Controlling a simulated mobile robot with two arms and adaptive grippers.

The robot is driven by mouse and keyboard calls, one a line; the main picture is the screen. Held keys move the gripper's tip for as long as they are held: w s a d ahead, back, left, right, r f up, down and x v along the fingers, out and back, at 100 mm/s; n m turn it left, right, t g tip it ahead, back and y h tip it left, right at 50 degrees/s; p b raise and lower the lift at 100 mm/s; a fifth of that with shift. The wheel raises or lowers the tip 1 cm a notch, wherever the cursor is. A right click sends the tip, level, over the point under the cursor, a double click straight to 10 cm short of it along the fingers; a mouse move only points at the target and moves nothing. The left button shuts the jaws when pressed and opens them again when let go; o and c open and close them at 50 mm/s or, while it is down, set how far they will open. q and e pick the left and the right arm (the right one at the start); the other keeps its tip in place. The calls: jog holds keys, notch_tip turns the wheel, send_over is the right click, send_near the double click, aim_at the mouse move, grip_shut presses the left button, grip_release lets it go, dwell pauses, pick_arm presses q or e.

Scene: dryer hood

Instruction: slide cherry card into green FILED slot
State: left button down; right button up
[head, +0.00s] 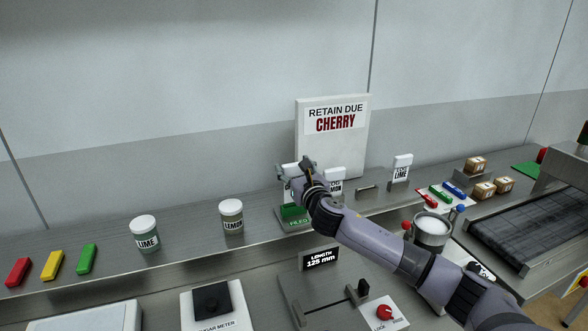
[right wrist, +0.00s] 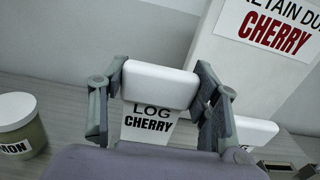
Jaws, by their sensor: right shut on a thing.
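My right gripper (head: 296,169) is shut on the cherry card (right wrist: 150,122), a white card with a thick white top that reads LOG CHERRY. The card stands nearly upright between the two fingers in the right wrist view. In the head view the gripper hangs over the green FILED slot (head: 293,213) on the steel shelf. Whether the card's lower edge is in the slot or above it cannot be told, as it is hidden. My left gripper is not in view.
A RETAIN DUE CHERRY sign (head: 335,120) stands behind. Another white card (head: 336,174) and a LIME card (head: 401,168) stand to the right. A LEMON jar (head: 232,217) and a LIME jar (head: 145,234) stand to the left. A length display (head: 320,259) is below.

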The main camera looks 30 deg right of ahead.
jog(key=shift+f+b, duration=1.35)
jog(key=shift+f, duration=0.8)
jog(key=o, duration=1.2)
jog(key=shift+r, duration=0.1)
jog(key=v, duration=1.2)
